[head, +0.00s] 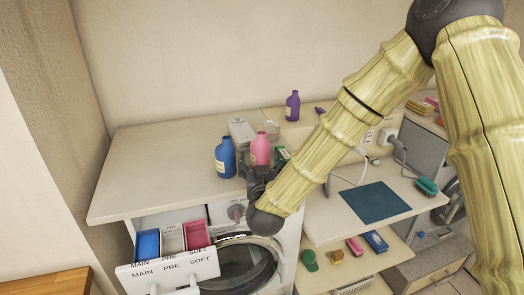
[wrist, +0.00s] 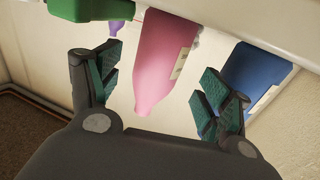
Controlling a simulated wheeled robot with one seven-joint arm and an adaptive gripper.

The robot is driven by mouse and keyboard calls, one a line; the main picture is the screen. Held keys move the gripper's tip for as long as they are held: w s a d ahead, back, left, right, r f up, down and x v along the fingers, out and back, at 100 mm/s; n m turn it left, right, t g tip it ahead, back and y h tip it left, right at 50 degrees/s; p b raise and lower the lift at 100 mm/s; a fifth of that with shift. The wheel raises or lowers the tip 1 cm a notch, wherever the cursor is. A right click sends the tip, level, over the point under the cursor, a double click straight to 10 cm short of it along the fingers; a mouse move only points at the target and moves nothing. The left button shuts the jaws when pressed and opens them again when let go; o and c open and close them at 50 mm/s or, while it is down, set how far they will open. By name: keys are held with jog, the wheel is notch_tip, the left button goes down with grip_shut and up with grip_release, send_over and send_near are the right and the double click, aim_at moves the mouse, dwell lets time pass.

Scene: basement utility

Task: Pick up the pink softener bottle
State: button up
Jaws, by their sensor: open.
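The pink softener bottle (head: 260,147) stands on the counter above the washing machine, right of a blue bottle (head: 225,158). My gripper (head: 262,176) is in front of the pink bottle and hides its lower part in the head view. In the wrist view, which shows the bottles upside down, my open gripper (wrist: 160,88) has one finger on each side of the pink bottle (wrist: 163,62). Gaps show between the fingers and the bottle. The blue bottle (wrist: 252,80) is close beyond the right finger.
A green box (head: 283,154) stands just right of the pink bottle, with a pale box (head: 242,131) behind. A purple bottle (head: 292,106) is farther back. The open detergent drawer (head: 168,270) juts out below the counter (head: 150,180), whose left part is clear.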

aim_at(260, 156)
jog(key=shift+w, duration=0.25)
jog(key=shift+w+d+r+p, duration=0.15)
jog(key=shift+w+r+p, duration=0.15)
jog(key=shift+w+p, duration=0.35)
jog(key=w+p, duration=0.2)
jog(key=shift+w+a, duration=0.3)
jog(key=shift+w, duration=0.05)
jog(key=shift+w+d+f, duration=0.15)
jog(key=shift+w, duration=0.2)
jog(key=shift+c, duration=0.3)
jog(key=c, duration=1.2)
jog(key=shift+o, duration=0.2)
